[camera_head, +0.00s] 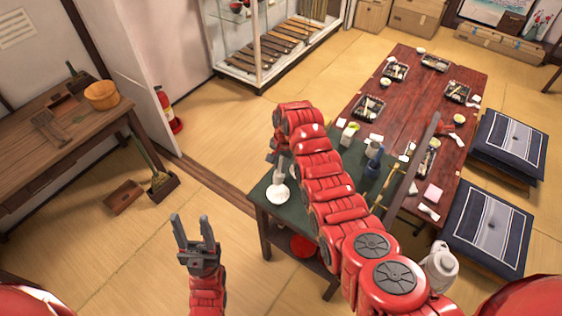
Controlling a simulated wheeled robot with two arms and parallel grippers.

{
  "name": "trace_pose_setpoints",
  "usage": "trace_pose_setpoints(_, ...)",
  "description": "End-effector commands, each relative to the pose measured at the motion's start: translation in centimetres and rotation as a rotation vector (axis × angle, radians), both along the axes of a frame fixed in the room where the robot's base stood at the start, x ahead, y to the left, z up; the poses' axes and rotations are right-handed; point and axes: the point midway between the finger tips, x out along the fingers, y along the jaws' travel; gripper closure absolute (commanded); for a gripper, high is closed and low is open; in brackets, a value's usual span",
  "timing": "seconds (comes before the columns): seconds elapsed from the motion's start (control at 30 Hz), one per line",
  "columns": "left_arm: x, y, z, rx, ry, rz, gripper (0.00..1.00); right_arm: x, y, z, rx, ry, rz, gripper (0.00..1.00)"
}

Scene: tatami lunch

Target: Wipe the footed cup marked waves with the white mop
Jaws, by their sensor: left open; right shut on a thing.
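My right arm reaches up over the green-topped table (260,190) and bends down at its far end. My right gripper (278,166), small and partly hidden by the arm, is shut on what looks like the white mop (278,193). The mop's round white head is low, at the table's left corner; I cannot tell whether it touches the top. My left gripper (193,228) is open and empty, pointing up, left of the table. I cannot pick out the footed cup marked waves; the arm hides part of the table top.
A dark blue vessel (373,166) and small items stand on the green table right of my arm. A red bowl (303,246) is on its lower shelf. A low red-brown table (415,95) with trays stands beyond.

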Motion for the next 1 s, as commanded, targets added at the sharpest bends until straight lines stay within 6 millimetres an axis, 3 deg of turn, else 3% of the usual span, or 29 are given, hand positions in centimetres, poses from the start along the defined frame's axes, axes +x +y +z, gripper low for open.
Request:
trace_pose_setpoints(0.7, 0.0, 0.0, -4.5, 0.000, 0.000, 0.000, 0.50, -0.1, 0.0, -7.4, -0.001, 0.003, 0.001, 1.00)
trace_pose_setpoints(1.0, 0.0, 0.0, -5.0, 0.000, 0.000, 0.000, 0.50, -0.1, 0.0, -8.0, -0.001, 0.003, 0.001, 1.00)
